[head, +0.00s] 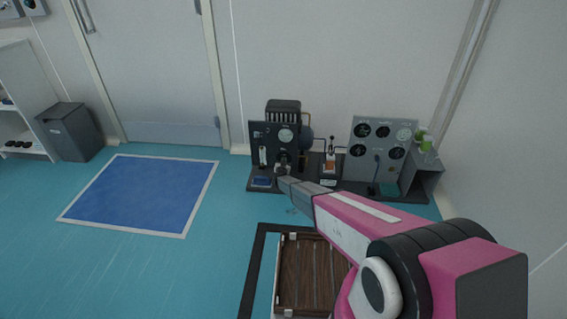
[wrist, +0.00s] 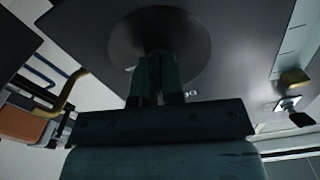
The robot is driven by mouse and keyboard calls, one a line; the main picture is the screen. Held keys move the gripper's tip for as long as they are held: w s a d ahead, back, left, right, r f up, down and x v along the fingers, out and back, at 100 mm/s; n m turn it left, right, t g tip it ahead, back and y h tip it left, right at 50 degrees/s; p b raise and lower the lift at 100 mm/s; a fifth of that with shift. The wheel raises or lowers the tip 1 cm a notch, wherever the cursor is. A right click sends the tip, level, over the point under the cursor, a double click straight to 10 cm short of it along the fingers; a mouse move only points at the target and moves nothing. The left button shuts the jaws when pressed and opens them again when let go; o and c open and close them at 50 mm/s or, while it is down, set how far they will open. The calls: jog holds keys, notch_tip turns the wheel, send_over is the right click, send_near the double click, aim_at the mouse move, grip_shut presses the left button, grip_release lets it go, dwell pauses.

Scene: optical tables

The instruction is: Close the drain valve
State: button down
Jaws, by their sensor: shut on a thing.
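My gripper (head: 281,172) reaches the lower front of the black panel unit (head: 262,133) in the head view. In the wrist view its dark green fingers (wrist: 157,62) are close together, tips against a dark round disc (wrist: 165,25) on a dark flat face. They are shut on a small part there, which I take to be the drain valve's handle. The fingers hide most of that part, so its angle cannot be told. My arm covers part of the bench in the head view.
A grey gauge panel (head: 381,145) stands to the right on the same dark base. An orange-topped device (head: 329,166) sits between the two panels. A brass fitting (wrist: 293,82) is at right in the wrist view. A wooden crate (head: 305,270) and blue floor mat (head: 145,193) lie nearer.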

jog(key=shift+n, duration=1.1)
jog(key=c, duration=1.2)
grip_release()
jog(key=shift+c, duration=0.2)
jog(key=shift+s, duration=0.15)
jog(key=s, duration=1)
jog(key=shift+s+a, duration=0.2)
jog(key=shift+s, duration=0.1)
